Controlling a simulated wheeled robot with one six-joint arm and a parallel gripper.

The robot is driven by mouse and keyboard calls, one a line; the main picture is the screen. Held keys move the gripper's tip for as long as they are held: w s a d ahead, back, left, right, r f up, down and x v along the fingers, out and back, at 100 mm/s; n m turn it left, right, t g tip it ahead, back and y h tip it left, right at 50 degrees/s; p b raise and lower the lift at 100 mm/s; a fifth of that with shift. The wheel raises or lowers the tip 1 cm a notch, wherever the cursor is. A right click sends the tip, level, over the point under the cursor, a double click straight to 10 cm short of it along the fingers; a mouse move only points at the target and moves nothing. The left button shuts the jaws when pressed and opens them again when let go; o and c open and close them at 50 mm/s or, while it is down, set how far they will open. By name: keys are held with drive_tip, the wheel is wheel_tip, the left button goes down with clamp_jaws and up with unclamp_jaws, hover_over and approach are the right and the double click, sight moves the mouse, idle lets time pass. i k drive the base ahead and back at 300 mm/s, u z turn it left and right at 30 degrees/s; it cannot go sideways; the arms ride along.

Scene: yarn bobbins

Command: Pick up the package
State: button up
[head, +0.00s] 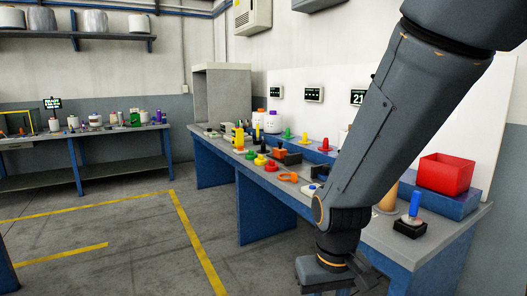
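I cannot make out which thing is the package; nothing in the head view is clearly one. My arm comes down from the upper right, in front of a blue workbench (232,163) with a grey top. My gripper (325,285) is at the bottom edge, in front of the bench and lower than its top. Its fingertips are cut off or hidden, so its opening and anything in it cannot be seen. My arm hides part of the bench top.
The bench holds several coloured cones, an orange ring (288,177), a red bin (445,174) and a blue-handled item on a black base (411,217). Another bench (95,165) with bobbins stands at the far left. The floor with yellow lines is open between.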

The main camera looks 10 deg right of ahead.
sight(272, 121)
drive_tip(key=u, duration=0.1)
drive_tip(key=i, duration=0.3)
drive_tip(key=u, duration=0.65)
drive_tip(key=i, duration=1.65)
drive_tip(key=u, duration=0.3)
drive_tip(key=i, duration=1.75)
drive_tip(key=z, duration=1.2)
drive_tip(key=i, duration=1.3)
drive_tip(key=z, duration=0.9)
